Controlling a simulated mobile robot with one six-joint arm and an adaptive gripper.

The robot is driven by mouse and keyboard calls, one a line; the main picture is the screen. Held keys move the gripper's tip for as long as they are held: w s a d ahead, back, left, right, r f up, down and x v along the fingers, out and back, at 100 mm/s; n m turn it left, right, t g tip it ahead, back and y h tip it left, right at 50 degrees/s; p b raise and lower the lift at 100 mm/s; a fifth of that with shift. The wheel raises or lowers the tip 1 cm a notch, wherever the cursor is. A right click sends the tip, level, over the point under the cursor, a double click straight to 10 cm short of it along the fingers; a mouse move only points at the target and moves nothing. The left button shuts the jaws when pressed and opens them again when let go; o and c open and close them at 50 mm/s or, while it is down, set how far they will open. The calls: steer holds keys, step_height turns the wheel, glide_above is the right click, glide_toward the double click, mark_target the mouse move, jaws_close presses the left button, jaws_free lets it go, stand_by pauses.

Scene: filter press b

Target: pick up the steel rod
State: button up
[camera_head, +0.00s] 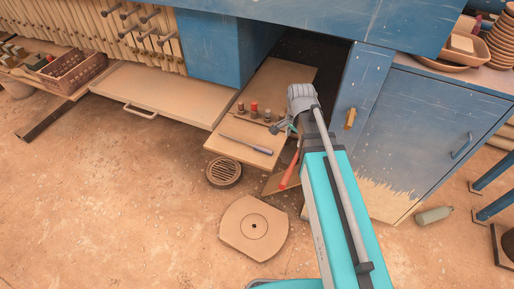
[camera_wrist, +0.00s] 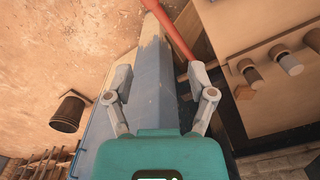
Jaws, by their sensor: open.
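In the head view, a thin rod-like tool (camera_head: 247,144) lies on the low tan board (camera_head: 228,152). It has a dark grip at one end; I cannot tell for sure that it is the steel rod. I see no plain steel rod elsewhere. My gripper (camera_head: 282,127) is beyond the tool to its right, near the board's right side. In the wrist view my gripper (camera_wrist: 160,78) is open, its two fingers apart. A blue panel runs below and between them, and nothing is held. The rod-like tool cannot be made out in the wrist view.
Several small cylinders (camera_head: 254,108) stand on the board. A red bar (camera_head: 290,171) leans beside my arm, and shows ahead of my fingers (camera_wrist: 178,35). A blue cabinet door (camera_head: 362,85) is close on the right. A round grate (camera_head: 224,173) lies on the floor; the left floor is free.

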steer(key=w+a+m, duration=0.6)
steer(key=a+m, duration=0.6)
steer(key=shift+w+a+r, duration=0.3)
steer(key=shift+w+a, duration=0.1)
steer(key=b, duration=0.8)
glide_above(258, 146)
step_height(258, 146, down, 9)
steer(key=shift+w+r, duration=0.1)
steer(key=shift+r, duration=0.05)
steer(key=shift+f+b, duration=2.6)
steer(key=shift+b, duration=0.05)
steer(key=shift+c, duration=0.2)
jaws_close()
